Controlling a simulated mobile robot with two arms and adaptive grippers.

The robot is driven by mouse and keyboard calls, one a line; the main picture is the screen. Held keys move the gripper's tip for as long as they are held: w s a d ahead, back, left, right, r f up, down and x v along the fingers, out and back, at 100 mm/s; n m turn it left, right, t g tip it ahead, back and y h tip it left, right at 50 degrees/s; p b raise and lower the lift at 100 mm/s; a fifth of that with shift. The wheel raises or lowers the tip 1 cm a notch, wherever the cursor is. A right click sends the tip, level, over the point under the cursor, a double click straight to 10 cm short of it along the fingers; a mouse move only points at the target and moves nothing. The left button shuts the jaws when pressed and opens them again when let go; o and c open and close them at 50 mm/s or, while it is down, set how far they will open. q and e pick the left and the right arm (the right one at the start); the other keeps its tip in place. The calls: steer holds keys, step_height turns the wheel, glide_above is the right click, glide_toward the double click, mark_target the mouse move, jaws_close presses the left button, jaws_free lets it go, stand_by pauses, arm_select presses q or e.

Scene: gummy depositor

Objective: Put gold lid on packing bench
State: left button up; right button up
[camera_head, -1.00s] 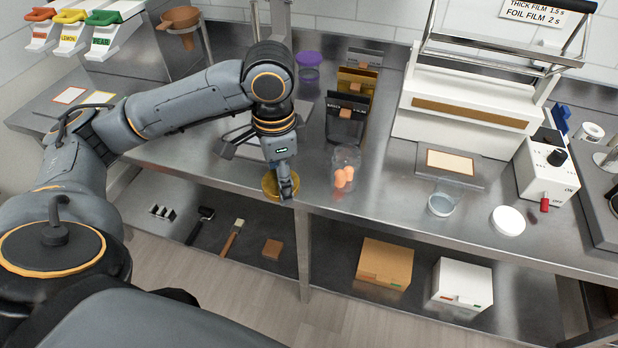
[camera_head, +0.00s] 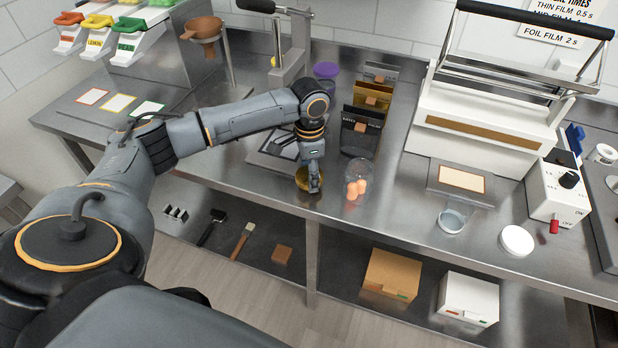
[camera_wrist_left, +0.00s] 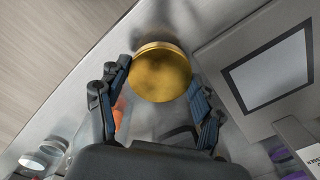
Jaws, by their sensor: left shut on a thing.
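The gold lid (camera_head: 301,180) is a round, shiny disc near the front edge of the steel bench (camera_head: 395,215), left of a clear jar with orange gummies (camera_head: 356,186). My left gripper (camera_head: 314,186) points down at the lid and covers part of it. In the left wrist view the gold lid (camera_wrist_left: 161,75) sits between the two fingertips of the left gripper (camera_wrist_left: 159,77), which is shut on it. The lid is at or just above the bench top; I cannot tell if it touches. My right gripper is not in view.
Black and gold pouches (camera_head: 360,130) and a purple-lidded jar (camera_head: 326,76) stand behind. A sealing machine (camera_head: 480,125), an empty clear jar (camera_head: 451,221) and a white lid (camera_head: 516,241) are to the right. Boxes (camera_head: 392,272) lie on the lower shelf. Bench between jars is clear.

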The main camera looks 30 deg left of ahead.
arm_select(q)
steer(key=shift+f, duration=1.35)
steer(key=shift+s+f, duration=0.1)
steer(key=o, duration=1.8)
steer(key=shift+c, duration=0.2)
step_height(320, 180, up, 12)
steer(key=b, duration=0.1)
steer(key=shift+d, duration=0.1)
